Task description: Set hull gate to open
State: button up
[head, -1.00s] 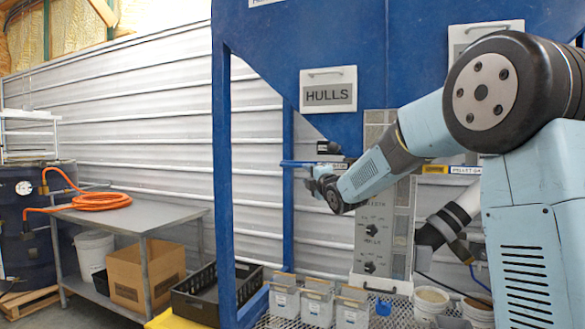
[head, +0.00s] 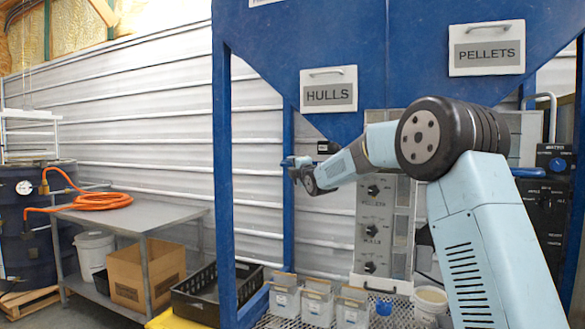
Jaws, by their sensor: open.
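The hull gate sits under the hopper's HULLS side, at the foot of the blue funnel. A small dark block (head: 325,147) shows there, and the blue gate handle (head: 286,161) sticks out at the left. My forearm covers most of the handle and its label. My gripper (head: 293,171) is open at the left end of the handle, close to it or overlapping it in the picture. I cannot tell whether the fingers touch the handle.
The HULLS panel (head: 328,89) and PELLETS panel (head: 487,47) mark the hopper. A blue post (head: 224,190) stands left of my gripper. Behind my arm is a control panel with knobs (head: 371,230). Grey bins (head: 318,303) stand on the mesh below. A steel table (head: 140,217) is at left.

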grip_shut()
dwell(0.4)
jog(key=shift+f, duration=0.1)
